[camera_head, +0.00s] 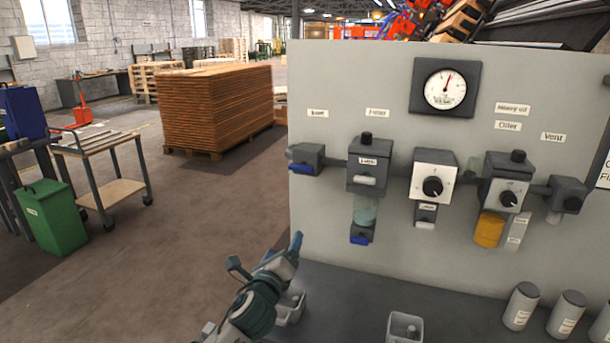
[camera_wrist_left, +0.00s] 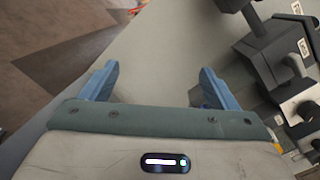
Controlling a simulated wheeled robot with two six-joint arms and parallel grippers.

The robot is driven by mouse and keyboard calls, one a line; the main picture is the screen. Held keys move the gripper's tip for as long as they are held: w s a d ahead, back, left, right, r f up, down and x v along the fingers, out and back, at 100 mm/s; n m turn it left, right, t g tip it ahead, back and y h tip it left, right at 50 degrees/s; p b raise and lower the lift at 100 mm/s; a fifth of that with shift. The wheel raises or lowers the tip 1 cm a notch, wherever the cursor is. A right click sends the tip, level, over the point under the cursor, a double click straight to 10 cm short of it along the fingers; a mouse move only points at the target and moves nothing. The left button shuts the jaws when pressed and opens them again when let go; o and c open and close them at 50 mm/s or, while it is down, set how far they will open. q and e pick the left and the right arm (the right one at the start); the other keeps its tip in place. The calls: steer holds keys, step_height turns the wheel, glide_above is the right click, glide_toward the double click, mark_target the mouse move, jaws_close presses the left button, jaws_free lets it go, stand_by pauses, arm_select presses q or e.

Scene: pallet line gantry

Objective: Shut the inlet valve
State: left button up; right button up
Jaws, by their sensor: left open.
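The inlet valve (camera_head: 308,155) is a dark grey block at the left end of the row on the grey panel, under a small label reading like "Inlet". Its blue handle (camera_head: 301,168) lies roughly level along the block's lower front. My left gripper (camera_head: 267,254) is open and empty, below and left of the valve and apart from it. In the left wrist view its blue fingers (camera_wrist_left: 158,76) are spread wide with nothing between them. Dark panel fittings (camera_wrist_left: 270,47) show at the upper right there; I cannot tell which is the inlet valve. My right gripper is not in view.
Right of the valve are the filter (camera_head: 368,178), a regulator with a knob (camera_head: 433,178), the oiler (camera_head: 505,185) and the vent (camera_head: 567,195). A gauge (camera_head: 445,88) sits above. Cans (camera_head: 520,306) and a small tray (camera_head: 405,327) stand on the shelf below.

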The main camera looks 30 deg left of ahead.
mark_target(299, 171)
arm_select(q)
steer(key=w+r+m+t+h, duration=0.1)
steer(key=w+r+m+t, duration=0.1)
steer(key=r+m, duration=0.4)
steer(key=w+r+m+t, duration=0.2)
steer(key=r+m+t, duration=0.15)
steer(key=r, duration=0.35)
steer(key=shift+m+g, duration=0.25)
steer(key=shift+g, duration=0.1)
steer(key=p+x, duration=0.2)
steer(key=x, duration=0.2)
steer(key=p+x, duration=0.1)
steer(key=x, duration=0.4)
steer(key=shift+w+a+r+p, duration=0.1)
steer(key=shift+w+a+p, duration=0.2)
steer(key=shift+p, duration=0.1)
steer(key=shift+w+a+r, duration=0.1)
steer(key=shift+w+a, duration=0.05)
steer(key=shift+w, duration=0.3)
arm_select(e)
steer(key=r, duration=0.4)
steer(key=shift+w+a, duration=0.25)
arm_select(q)
steer(key=c, duration=1)
